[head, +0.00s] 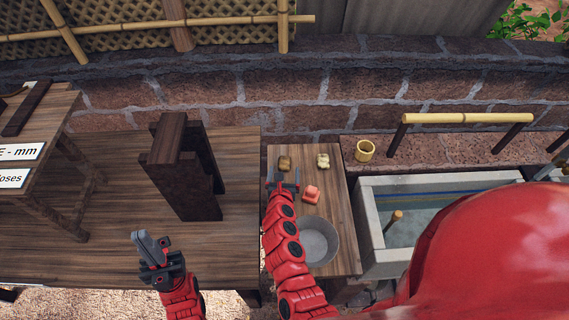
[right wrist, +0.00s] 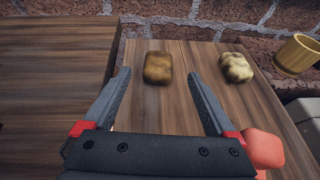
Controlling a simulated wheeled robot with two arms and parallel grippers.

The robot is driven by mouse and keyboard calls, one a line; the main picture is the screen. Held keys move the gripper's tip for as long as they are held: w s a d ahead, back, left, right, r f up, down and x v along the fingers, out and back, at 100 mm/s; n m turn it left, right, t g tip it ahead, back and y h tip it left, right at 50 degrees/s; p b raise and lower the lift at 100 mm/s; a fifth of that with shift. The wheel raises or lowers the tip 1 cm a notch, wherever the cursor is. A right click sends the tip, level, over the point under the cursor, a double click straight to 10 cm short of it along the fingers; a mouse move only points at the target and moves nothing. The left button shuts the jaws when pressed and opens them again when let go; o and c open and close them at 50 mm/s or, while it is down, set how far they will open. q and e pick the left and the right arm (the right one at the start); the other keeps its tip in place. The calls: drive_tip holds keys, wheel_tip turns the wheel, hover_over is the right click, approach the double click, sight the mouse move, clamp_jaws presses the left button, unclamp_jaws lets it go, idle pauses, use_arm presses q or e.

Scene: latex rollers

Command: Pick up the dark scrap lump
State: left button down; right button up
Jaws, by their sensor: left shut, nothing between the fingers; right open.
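The dark scrap lump (head: 285,163) is brown and blocky and lies on the narrow wooden table near its far edge. It also shows in the right wrist view (right wrist: 158,67), centred just beyond the fingers. My right gripper (head: 283,180) is open and empty, just on the near side of the lump, with its two fingers apart to the left and right of it. I cannot tell its height above the table. My left gripper (head: 150,245) is shut and empty over the larger wooden table at the left, far from the lump.
A pale lump (head: 322,160) lies right of the dark one, and a red-orange lump (head: 311,194) lies nearer. A grey bowl (head: 318,240) stands at the table's near end. A bamboo cup (head: 365,150) and a stone basin (head: 372,225) are at the right. A brick wall (head: 290,95) rises behind.

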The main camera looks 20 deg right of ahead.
drive_tip(key=shift+r+b+x, duration=0.2)
drive_tip(key=shift+b+x, duration=0.45)
drive_tip(key=shift+x, duration=2.45)
drive_tip(key=shift+r, duration=0.1)
drive_tip(key=shift+c, duration=0.4)
clamp_jaws()
wheel_tip(320, 180, up, 10)
drive_tip(key=p, duration=0.6)
drive_tip(key=shift+a, duration=0.1)
drive_tip(key=s+d+h+b, duration=0.1)
drive_tip(key=d+b, duration=0.2)
drive_tip(key=d, duration=0.4)
drive_tip(key=r+n+t+y+b, duration=0.1)
drive_tip(key=r+n+y+b, duration=0.1)
drive_tip(key=n+y+b, duration=0.35)
hover_over(284, 163)
drive_tip(key=s+a+b, duration=0.2)
drive_tip(key=s, duration=0.3)
drive_tip(key=m, duration=0.1)
drive_tip(key=shift+a+f+y, duration=0.1)
drive_tip(key=shift+a+y, duration=0.1)
drive_tip(key=shift+y, duration=0.05)
